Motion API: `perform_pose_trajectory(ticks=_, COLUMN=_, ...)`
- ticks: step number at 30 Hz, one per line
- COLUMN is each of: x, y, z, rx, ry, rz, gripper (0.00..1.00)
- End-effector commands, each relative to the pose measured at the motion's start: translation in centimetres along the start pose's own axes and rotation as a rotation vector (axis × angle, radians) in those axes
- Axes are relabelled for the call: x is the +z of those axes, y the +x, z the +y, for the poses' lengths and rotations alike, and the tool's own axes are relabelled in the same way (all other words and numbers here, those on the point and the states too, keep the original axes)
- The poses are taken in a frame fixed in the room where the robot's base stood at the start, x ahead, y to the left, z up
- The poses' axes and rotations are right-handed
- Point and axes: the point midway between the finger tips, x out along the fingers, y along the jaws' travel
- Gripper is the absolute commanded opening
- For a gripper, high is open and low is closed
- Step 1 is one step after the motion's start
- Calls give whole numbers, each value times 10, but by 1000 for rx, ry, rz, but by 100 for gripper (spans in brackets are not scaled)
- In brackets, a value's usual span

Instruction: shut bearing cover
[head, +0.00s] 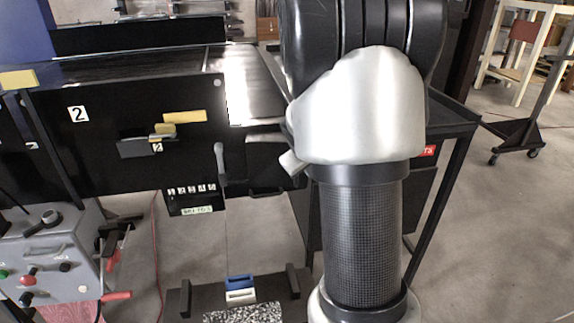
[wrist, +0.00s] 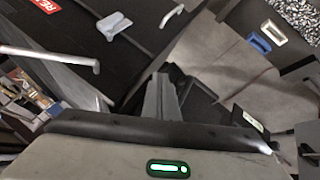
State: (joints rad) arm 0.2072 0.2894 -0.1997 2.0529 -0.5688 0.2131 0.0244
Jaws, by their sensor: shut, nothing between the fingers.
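The bearing cover cannot be picked out for sure. A likely candidate is the black box-like piece (head: 268,150) at the right end of the conveyor's side panel (head: 95,150), partly hidden behind my arm. A grey lever (head: 219,160) hangs just left of it. In the wrist view my gripper (wrist: 160,82) is shut and empty, pointing away from the camera, with dark parts close beyond its fingers. I cannot tell whether it touches them. In the head view the gripper is hidden behind my arm.
A grey control box (head: 50,262) with knobs stands at lower left. A blue block (head: 240,281) and a white block (head: 240,296) sit low in front.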

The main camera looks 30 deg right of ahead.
Motion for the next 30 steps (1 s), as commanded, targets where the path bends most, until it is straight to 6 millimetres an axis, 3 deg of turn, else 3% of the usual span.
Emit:
perform_pose_trajectory(ticks=3, x=-8, y=8, z=14, rx=1, ry=1, rz=-3, gripper=0)
perform_pose_trajectory(ticks=12, x=-21, y=26, z=29, rx=0, ry=1, rz=-2, gripper=0)
perform_pose_trajectory(ticks=30, x=-28, y=32, z=32, rx=1, ry=-1, rz=4, gripper=0)
